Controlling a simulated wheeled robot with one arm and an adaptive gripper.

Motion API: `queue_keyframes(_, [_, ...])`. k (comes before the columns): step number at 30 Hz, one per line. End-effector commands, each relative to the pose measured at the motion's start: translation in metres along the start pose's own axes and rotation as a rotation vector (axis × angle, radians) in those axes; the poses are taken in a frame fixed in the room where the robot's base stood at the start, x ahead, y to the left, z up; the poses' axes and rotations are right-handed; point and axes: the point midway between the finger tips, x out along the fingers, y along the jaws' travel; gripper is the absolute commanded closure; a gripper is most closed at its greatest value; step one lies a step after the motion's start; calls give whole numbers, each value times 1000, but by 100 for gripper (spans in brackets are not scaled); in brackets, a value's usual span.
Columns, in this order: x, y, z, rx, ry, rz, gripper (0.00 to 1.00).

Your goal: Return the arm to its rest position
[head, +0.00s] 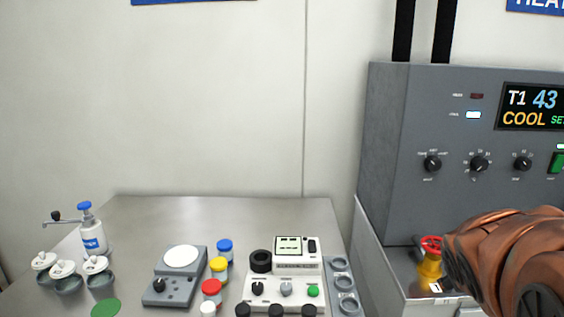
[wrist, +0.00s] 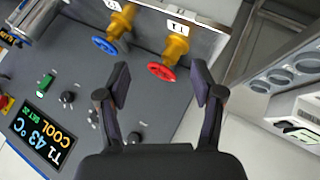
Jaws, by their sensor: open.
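My gripper (wrist: 160,88) shows in the wrist view with its two dark fingers spread wide and nothing between them. It points toward a red valve wheel (wrist: 161,72) on a brass fitting, which lies beyond the fingertips; I cannot tell the exact gap. In the head view, my brown arm reaches in from the right edge, and the gripper is hidden or out of frame there. The same red valve wheel (head: 432,243) shows just left of the arm, partly covered by it.
The grey control unit (head: 430,140) with knobs and a display stands at right. A blue valve wheel (wrist: 105,46) is beside the red one. A steel table (head: 230,212) holds a balance (head: 178,275), a white instrument (head: 285,288), capped vials and a pump bottle (head: 91,235).

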Motion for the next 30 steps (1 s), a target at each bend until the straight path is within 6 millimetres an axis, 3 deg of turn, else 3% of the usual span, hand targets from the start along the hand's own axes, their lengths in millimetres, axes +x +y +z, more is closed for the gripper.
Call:
queue_keyframes(6, [-44, -93, 77, 46, -285, -245, 33])
queue_keyframes(9, [-72, -130, 115, 37, -424, -348, 33])
queue_keyframes(13, [-109, -165, 155, 8, -573, -454, 33])
queue_keyframes(19, [-144, -187, 187, -27, -696, -535, 33])
queue_keyframes(30, [-148, -189, 191, -32, -713, -544, 33])
